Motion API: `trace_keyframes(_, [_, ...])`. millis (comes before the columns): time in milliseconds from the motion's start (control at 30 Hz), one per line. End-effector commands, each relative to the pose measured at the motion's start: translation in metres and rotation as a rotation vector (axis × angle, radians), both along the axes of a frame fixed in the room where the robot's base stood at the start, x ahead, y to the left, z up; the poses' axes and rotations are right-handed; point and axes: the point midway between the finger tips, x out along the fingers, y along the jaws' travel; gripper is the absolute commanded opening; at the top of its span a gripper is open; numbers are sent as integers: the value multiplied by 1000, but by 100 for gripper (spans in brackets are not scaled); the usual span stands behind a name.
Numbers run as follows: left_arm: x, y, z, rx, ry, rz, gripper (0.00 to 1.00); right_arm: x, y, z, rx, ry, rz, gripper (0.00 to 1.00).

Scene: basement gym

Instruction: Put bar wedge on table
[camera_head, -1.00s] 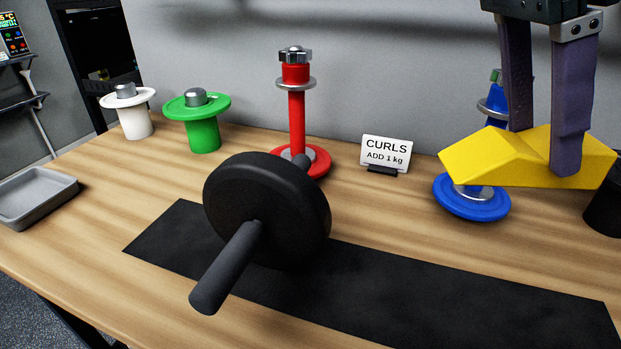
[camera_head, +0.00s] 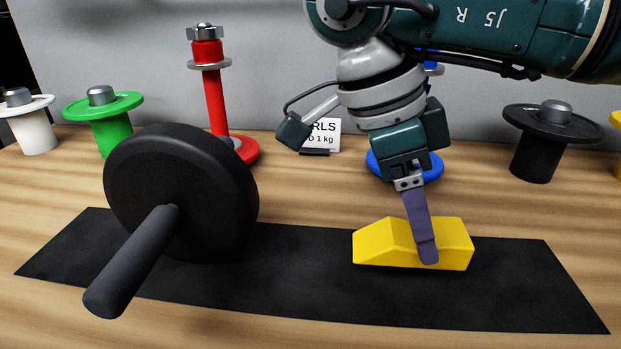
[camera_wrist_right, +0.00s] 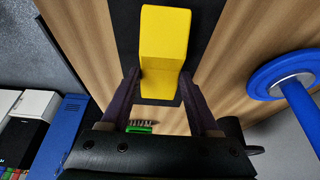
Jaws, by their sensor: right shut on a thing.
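The yellow bar wedge (camera_head: 385,240) is a sloped block over the right half of the black mat on the wooden table (camera_head: 310,195). My right gripper (camera_head: 428,255) points down and is shut on the wedge, with one purple finger visible across its near side. In the right wrist view the wedge (camera_wrist_right: 165,40) sits between both fingers. It is level or nearly so; I cannot tell whether its underside touches the mat. My left gripper is not in view.
A dumbbell with a black disc (camera_head: 185,190) stands on the mat's left (camera_head: 60,250). Behind are white (camera_head: 38,135), green (camera_head: 110,130), red (camera_head: 213,100), blue (camera_head: 432,172) and black (camera_head: 535,150) weight stands, and a sign (camera_head: 325,135). The mat's right end is clear.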

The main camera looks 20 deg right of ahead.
Motion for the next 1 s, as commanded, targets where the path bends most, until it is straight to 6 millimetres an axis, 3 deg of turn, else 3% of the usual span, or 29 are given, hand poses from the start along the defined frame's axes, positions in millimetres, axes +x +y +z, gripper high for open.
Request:
trace_keyframes(33, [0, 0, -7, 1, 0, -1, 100, -1, 0, -13, 0, 6, -1, 0])
trace_keyframes(200, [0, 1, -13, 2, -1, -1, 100, -1, 0, -33, 0, 4, 1, 0])
trace_keyframes(567, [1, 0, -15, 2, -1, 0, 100, 0, 0, -36, 0, 1, 2, 0])
trace_keyframes(600, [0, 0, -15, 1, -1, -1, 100, 0, 0, -36, 0, 1, 2, 63])
trace_keyframes(867, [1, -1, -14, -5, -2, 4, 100, 0, 0, -35, 0, 2, 1, 92])
trace_keyframes(1000, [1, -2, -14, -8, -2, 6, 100, 0, 0, -35, 0, 2, 1, 92])
